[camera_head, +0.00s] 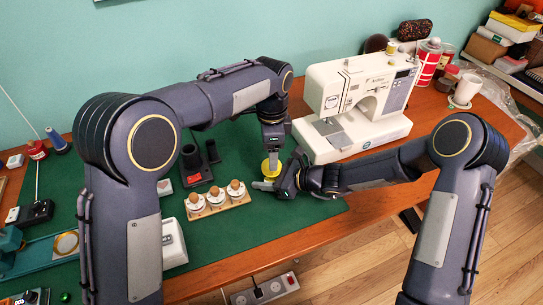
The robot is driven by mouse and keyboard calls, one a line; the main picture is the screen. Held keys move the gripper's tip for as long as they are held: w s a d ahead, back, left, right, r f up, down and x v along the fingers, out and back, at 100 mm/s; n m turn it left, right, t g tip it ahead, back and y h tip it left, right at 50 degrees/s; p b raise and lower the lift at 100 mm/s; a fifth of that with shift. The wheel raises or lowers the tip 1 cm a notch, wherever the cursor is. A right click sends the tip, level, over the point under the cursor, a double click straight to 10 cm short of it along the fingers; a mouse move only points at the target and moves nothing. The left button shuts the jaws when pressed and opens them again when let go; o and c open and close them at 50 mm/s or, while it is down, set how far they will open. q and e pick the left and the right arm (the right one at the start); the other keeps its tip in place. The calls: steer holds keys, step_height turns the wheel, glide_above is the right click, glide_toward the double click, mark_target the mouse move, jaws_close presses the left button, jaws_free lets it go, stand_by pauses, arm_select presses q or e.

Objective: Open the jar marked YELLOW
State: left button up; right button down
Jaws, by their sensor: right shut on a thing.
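My left gripper (272,150) points down from above, right over the jar's top. Its fingertips are small and partly merged with the jar's top, so I cannot tell whether they are open or shut. No marking on the jar can be read.
A wooden rack (218,200) with several small corked jars stands left of the yellow jar. Dark cylinders (191,160) stand behind it. A white sewing machine (355,105) stands close on the right. The green mat (255,222) is clear in front.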

mark_target(272, 176)
arm_select(q)
steer(key=shift+r, duration=0.15)
steer(key=shift+c, duration=0.3)
steer(key=shift+s+d+r+m, duration=0.1)
steer(key=shift+d+m, duration=0.05)
steer(key=shift+m, duration=0.85)
steer(key=m, duration=0.1)
steer(key=r+m, duration=0.1)
steer(key=m, duration=0.1)
steer(key=shift+s+m, duration=0.1)
steer(key=shift+m, duration=0.2)
steer(key=r+m, duration=0.1)
steer(key=m, duration=0.1)
steer(key=r+m, duration=0.1)
steer(key=m, duration=0.1)
steer(key=shift+w, duration=0.2)
steer(key=shift+m, duration=0.3)
steer(key=shift+f, duration=3.9)
steer(key=c, duration=1)
steer(key=n, duration=0.6)
steer(key=shift+r, duration=0.1)
steer(key=n, duration=0.7)
steer(key=shift+n, duration=0.3)
